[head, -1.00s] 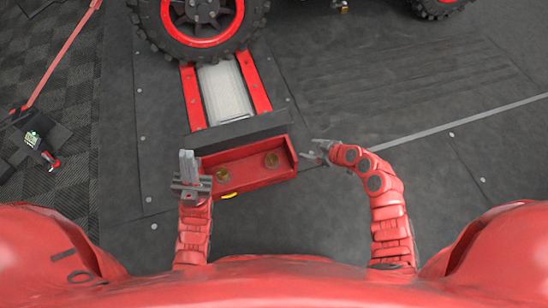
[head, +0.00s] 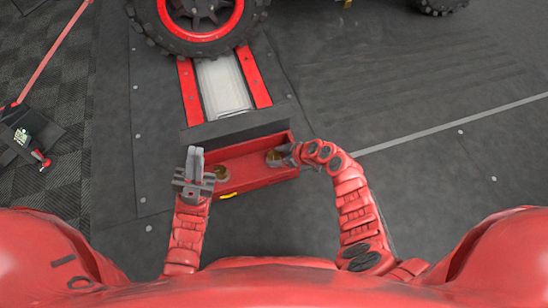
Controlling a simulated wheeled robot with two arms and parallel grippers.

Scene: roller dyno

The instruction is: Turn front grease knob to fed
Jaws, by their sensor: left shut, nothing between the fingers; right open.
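Two brass knobs sit in a red box at the end of the roller unit. The left knob (head: 221,174) is partly behind my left gripper. The right knob (head: 272,156) is mostly covered by my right gripper. I cannot tell which is the front grease knob, and no fed mark is readable. My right gripper (head: 277,157) is open at the right knob; whether its fingers straddle or touch it is unclear. My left gripper (head: 196,157) is shut and empty, pointing up in the picture at the box's left end.
The red box (head: 250,179) has a yellow piece (head: 228,195) on its front edge. A dark plate (head: 235,129) lies behind it, then the roller ramp and a large tyre (head: 200,35). A red-handled device stands far left. The floor right of the box is clear.

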